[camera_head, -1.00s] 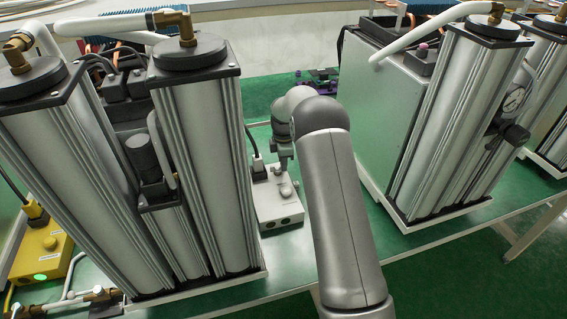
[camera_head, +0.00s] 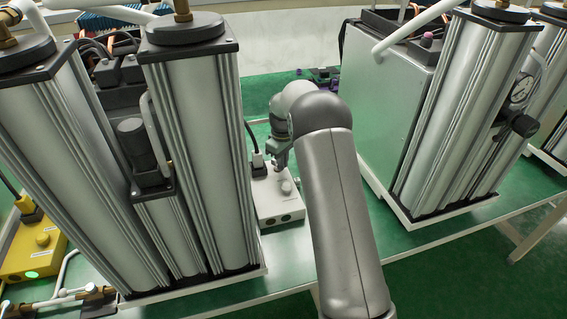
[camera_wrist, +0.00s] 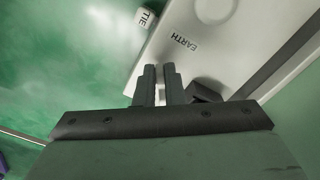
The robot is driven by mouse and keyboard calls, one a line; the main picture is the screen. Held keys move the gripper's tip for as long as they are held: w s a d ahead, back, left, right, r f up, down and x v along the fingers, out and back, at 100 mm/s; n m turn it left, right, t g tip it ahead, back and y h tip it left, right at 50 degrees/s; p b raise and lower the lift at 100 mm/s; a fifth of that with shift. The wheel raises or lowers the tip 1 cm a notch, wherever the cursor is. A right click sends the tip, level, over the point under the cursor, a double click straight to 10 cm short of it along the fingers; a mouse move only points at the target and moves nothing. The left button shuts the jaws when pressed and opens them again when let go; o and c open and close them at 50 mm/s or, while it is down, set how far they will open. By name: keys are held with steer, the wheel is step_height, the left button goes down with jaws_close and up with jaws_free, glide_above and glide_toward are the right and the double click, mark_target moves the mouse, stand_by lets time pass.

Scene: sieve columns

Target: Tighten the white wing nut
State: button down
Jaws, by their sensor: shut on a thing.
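A white control box (camera_head: 278,207) sits on the green bench between the two column units. It also shows in the wrist view (camera_wrist: 238,55), where its top is marked EARTH. My gripper (camera_head: 280,160) is over the back of this box, and my arm hides part of the area. In the wrist view the two dark fingers of my gripper (camera_wrist: 159,88) are close together at the box's edge. A small white piece, apparently the wing nut (camera_wrist: 160,97), shows between them. The fingers hide most of it, so its wings and angle cannot be told.
A small white piece marked TIE (camera_wrist: 145,18) lies by the box. A black plug (camera_head: 257,160) stands at the box's back left. Tall metal columns (camera_head: 205,160) rise close on the left, and a grey cabinet (camera_head: 385,105) stands on the right. A yellow box (camera_head: 35,250) is far left.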

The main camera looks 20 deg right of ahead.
steer(key=m, duration=0.3)
steer(key=a+m, duration=0.1)
steer(key=m, duration=0.1)
steer(key=shift+s+m+b, duration=0.2)
steer(key=shift+m+b, duration=0.2)
steer(key=shift+a, duration=0.1)
stand_by(0.3)
steer(key=c, duration=1.5)
jaws_free()
steer(key=shift+r, duration=0.1)
step_height(320, 180, up, 17)
steer(key=shift+r, duration=0.15)
